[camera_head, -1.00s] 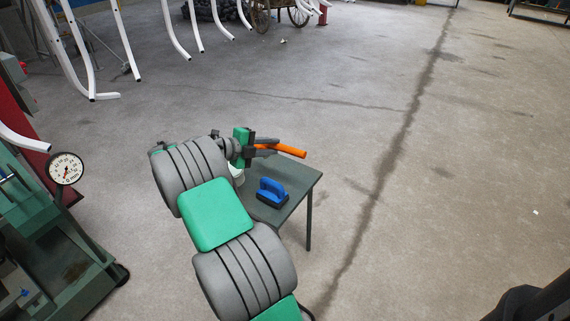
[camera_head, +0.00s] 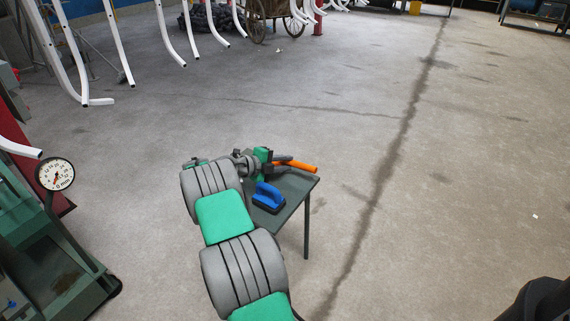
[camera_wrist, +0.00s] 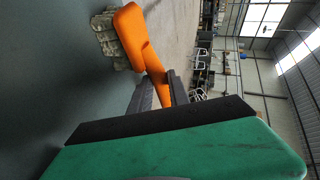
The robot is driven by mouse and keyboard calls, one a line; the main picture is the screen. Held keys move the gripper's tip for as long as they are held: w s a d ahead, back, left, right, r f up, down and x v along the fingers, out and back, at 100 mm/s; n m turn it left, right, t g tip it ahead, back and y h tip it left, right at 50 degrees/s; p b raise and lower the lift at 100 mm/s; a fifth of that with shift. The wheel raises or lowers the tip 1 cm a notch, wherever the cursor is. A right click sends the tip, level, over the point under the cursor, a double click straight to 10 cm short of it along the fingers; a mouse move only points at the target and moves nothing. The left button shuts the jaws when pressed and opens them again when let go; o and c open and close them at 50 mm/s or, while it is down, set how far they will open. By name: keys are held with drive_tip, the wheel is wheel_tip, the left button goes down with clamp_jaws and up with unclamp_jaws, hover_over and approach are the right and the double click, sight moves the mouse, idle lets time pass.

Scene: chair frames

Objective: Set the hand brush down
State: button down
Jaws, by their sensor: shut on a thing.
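The hand brush has an orange handle (camera_head: 302,167) that sticks out to the right of my gripper (camera_head: 284,161) in the head view. My gripper is shut on the handle, above the far part of a small dark table (camera_head: 292,205). In the wrist view the orange handle (camera_wrist: 133,32) runs from between the fingers (camera_wrist: 158,92) to a head with pale bristles (camera_wrist: 108,38). The bristles are close to the grey-green table surface (camera_wrist: 50,70); I cannot tell whether they touch it. The bristles are hidden in the head view.
A blue block with a handle (camera_head: 268,197) stands on the table, close to my gripper and arm. A green machine with a round gauge (camera_head: 57,174) is at the left. White bent tubes (camera_head: 120,50) hang at the upper left. The floor right of the table is clear.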

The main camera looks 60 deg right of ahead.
drive_tip(key=c, duration=1.2)
unclamp_jaws()
drive_tip(key=shift+c, duration=0.2)
drive_tip(key=w+a+r+n+t+y+p, duration=0.1)
drive_tip(key=w+a+r+n, duration=0.15)
drive_tip(key=a, duration=0.35)
drive_tip(key=w+a+r+n+t+y+p, duration=0.1)
drive_tip(key=w+a+r+n+t, duration=0.15)
drive_tip(key=a, duration=0.45)
drive_tip(key=w+a+r+n+y+p, duration=0.1)
drive_tip(key=w+a+r+n, duration=0.1)
drive_tip(key=w+a+n, duration=0.3)
drive_tip(key=s+a+r+n+t+y, duration=0.1)
drive_tip(key=s+a+n+t+y, duration=0.1)
drive_tip(key=a+n, duration=0.45)
drive_tip(key=s+a+r+n+t+y, duration=0.1)
drive_tip(key=s+a+n+y, duration=0.15)
drive_tip(key=a, duration=0.65)
drive_tip(key=s+a+f+n+y, duration=0.1)
drive_tip(key=s+a+n+y, duration=0.1)
drive_tip(key=s+a+n, duration=0.5)
drive_tip(key=s+a+f+n+y, duration=0.1)
drive_tip(key=s+a+n+y, duration=0.2)
drive_tip(key=s+a+n, duration=0.5)
drive_tip(key=a+n, duration=0.3)
drive_tip(key=a, duration=0.3)
